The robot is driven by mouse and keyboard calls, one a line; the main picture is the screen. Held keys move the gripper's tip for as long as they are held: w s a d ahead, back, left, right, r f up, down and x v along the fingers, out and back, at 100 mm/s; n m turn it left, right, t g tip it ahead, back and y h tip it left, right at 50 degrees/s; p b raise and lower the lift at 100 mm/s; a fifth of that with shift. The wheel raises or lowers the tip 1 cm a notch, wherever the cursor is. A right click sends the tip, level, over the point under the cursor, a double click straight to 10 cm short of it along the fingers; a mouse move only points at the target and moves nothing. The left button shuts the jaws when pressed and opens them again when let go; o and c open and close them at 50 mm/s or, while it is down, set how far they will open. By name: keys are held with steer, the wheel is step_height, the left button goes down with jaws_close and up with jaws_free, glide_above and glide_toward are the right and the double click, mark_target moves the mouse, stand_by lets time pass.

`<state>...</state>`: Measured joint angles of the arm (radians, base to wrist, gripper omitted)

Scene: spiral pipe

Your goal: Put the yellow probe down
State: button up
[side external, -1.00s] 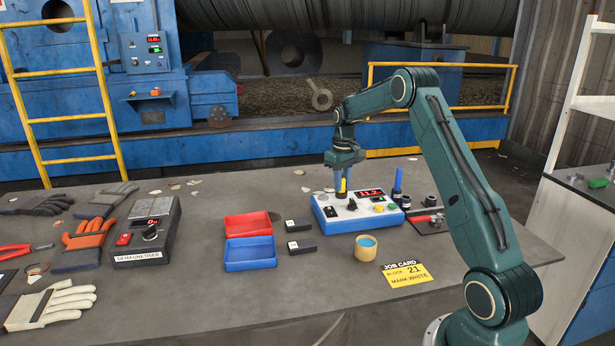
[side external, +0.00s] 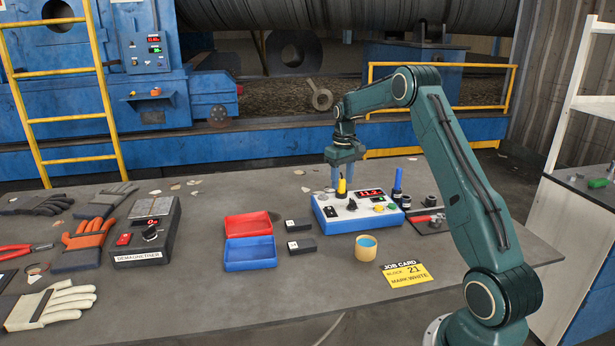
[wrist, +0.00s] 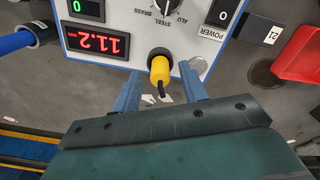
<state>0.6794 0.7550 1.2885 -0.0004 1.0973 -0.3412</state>
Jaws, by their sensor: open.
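The yellow probe (side external: 341,187) stands upright at the back left of the white and blue meter box (side external: 355,225). In the wrist view the probe (wrist: 160,68) sits at the edge of the meter's panel, with its dark cable end toward me. My gripper (side external: 341,182) is open around the probe, pointing down. In the wrist view its blue fingers (wrist: 160,82) are on both sides of the probe, with gaps between them and it.
A blue probe (side external: 397,186) stands in a holder right of the meter. Two black blocks (side external: 301,246), red (side external: 248,225) and blue (side external: 250,254) trays lie to the left.

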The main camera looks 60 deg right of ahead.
mark_target(341, 180)
step_height(341, 180, up, 11)
stand_by(0.5)
steer(key=shift+f, duration=0.1)
steer(key=shift+a, duration=0.1)
stand_by(0.3)
steer(key=s+a+r+n+t, duration=0.1)
steer(key=s+a+r, duration=0.25)
steer(key=a, duration=0.35)
steer(key=s+a+r+t+h, duration=0.15)
steer(key=a+r, duration=0.25)
steer(key=a, duration=0.4)
steer(key=s+a+r+n+y, duration=0.1)
steer(key=s+a+r, duration=0.2)
steer(key=a, duration=0.4)
steer(key=s+a+f+n+t, duration=0.1)
steer(key=s+a+f, duration=0.2)
steer(key=s+a, duration=0.3)
steer(key=s+a+f+t, duration=0.2)
steer(key=s+a, duration=0.5)
steer(key=s, duration=0.5)
steer(key=shift+a+f+n, duration=0.15)
steer(key=shift+f+n, duration=0.25)
steer(key=shift+f, duration=0.05)
